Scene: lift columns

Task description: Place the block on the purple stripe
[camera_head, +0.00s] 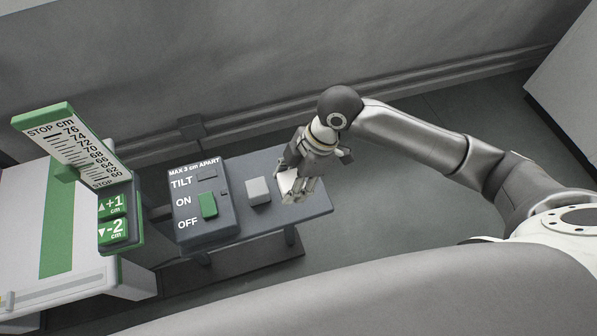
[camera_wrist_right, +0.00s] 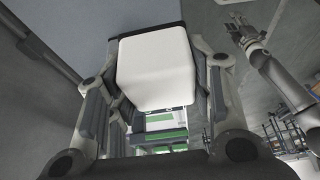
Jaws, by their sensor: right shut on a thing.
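My right gripper (camera_head: 291,184) is shut on a white block (camera_wrist_right: 155,68), which sits between its fingers in the right wrist view. In the head view the gripper points down over the right part of a dark grey bench, and the white block (camera_head: 287,182) is partly hidden by the fingers. I cannot tell whether it touches the bench. A green stripe (camera_head: 62,220) runs across the white tabletop at the left; no purple stripe shows. My left gripper (camera_wrist_right: 242,28) appears small at the upper right of the right wrist view; its opening is unclear.
A light grey cube (camera_head: 258,191) stands on the dark bench (camera_head: 318,204), left of the gripper. A control box (camera_head: 203,213) marked TILT, ON, OFF has a green switch. A height scale (camera_head: 75,146) and green +1/-2 buttons (camera_head: 113,218) stand beside the white table (camera_head: 105,284).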

